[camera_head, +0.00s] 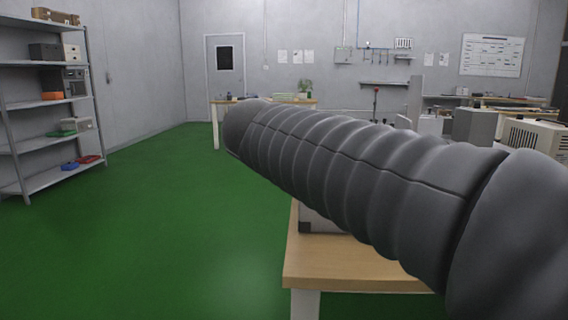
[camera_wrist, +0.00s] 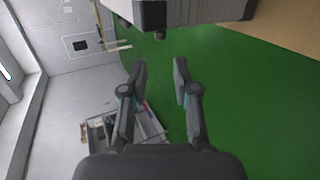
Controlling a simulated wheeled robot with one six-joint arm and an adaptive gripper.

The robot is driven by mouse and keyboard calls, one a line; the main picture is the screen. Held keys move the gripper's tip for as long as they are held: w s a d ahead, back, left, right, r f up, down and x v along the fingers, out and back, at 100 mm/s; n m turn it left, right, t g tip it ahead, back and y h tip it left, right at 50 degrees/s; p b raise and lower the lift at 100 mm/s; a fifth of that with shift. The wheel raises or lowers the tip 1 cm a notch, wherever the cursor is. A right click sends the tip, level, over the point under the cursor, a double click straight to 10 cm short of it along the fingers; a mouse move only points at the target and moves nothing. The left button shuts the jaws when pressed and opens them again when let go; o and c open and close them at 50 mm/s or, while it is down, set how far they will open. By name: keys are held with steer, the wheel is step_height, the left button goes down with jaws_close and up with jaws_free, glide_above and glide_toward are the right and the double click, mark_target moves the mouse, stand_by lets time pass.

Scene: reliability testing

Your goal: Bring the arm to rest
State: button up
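My arm crosses the head view from the lower right to the centre as a thick grey ribbed sleeve. It hides much of the table behind it, and my gripper is not visible in that view. In the wrist view my gripper (camera_wrist: 160,72) has its two dark fingers apart with nothing between them. Green floor shows in the gap between the fingers. A grey box-like device (camera_wrist: 190,12) is at the top of the wrist view, beyond the fingertips and apart from them.
A wooden table (camera_head: 345,265) stands under my arm, with a grey device (camera_head: 318,222) partly hidden on it. A shelf rack (camera_head: 45,104) with boxes and coloured trays is at left. Another table (camera_head: 216,104) is at the back. Green floor (camera_head: 170,230) is clear at left.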

steer(key=s+d+f+m+g, duration=0.2)
steer(key=s+d+f+m, duration=0.35)
steer(key=d, duration=0.45)
steer(key=s+d+f+m+g, duration=0.1)
steer(key=s+d+f+m, duration=0.2)
steer(key=s+f, duration=0.3)
steer(key=s+d+f+m+g+y, duration=0.1)
steer(key=s+d+f+m+g, duration=0.1)
steer(key=s+f+m, duration=0.3)
steer(key=s+d+f+m+g, duration=0.2)
steer(key=s+d+f+m, duration=0.2)
steer(key=s+f, duration=0.5)
steer(key=shift+s+f, duration=0.2)
steer(key=shift+s, duration=0.5)
